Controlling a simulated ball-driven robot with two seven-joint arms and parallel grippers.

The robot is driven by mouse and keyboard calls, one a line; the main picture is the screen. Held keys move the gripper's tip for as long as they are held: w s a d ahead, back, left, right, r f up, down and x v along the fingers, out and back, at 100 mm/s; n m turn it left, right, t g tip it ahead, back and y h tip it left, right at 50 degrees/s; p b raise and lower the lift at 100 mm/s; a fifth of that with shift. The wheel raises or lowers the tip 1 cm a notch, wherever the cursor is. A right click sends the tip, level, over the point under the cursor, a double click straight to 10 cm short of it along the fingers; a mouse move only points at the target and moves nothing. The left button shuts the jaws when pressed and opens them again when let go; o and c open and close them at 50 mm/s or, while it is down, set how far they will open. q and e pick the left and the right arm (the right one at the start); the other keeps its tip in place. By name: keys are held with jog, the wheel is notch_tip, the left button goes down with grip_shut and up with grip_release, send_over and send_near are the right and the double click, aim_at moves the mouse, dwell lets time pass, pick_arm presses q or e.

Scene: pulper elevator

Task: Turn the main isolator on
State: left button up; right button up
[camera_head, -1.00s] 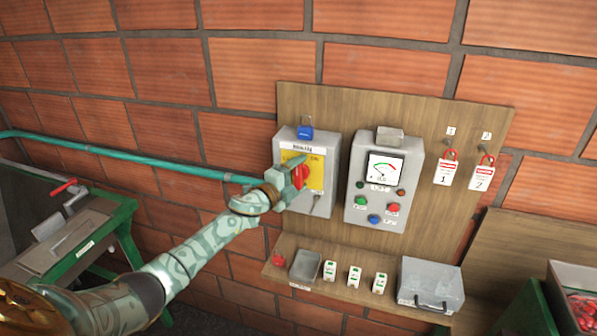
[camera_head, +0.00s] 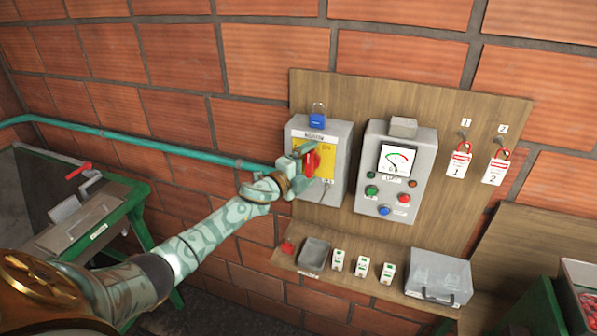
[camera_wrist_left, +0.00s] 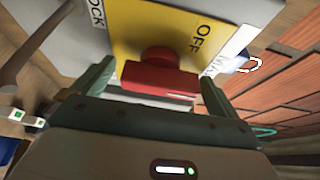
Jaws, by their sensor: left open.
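The main isolator is a grey box (camera_head: 334,134) at the left of the wooden board in the head view. It has a yellow plate (camera_head: 327,151) and a red rotary handle (camera_head: 312,166). My left gripper (camera_head: 301,161) is at the handle, coming in from the left. In the left wrist view the red handle (camera_wrist_left: 160,80) lies between the two spread fingers of the gripper (camera_wrist_left: 156,85), with visible gaps on both sides. The word OFF shows on the yellow plate (camera_wrist_left: 190,30) there. The handle's exact setting is hard to read. My right gripper is out of view.
A blue padlock (camera_head: 317,121) sits on top of the isolator box. A grey control box (camera_head: 407,150) with a meter and buttons is close on its right. Two tags hang further right. A shelf below carries a tray (camera_head: 314,255) and a grey case (camera_head: 438,277).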

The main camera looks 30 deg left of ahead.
pick_arm(q)
jog(key=s+a+b, duration=0.1)
jog(key=s+a, duration=0.1)
jog(key=s, duration=1.3)
jog(key=shift+s+a+b, duration=0.2)
jog(key=shift+s+b, duration=0.05)
jog(key=shift+b, duration=0.1)
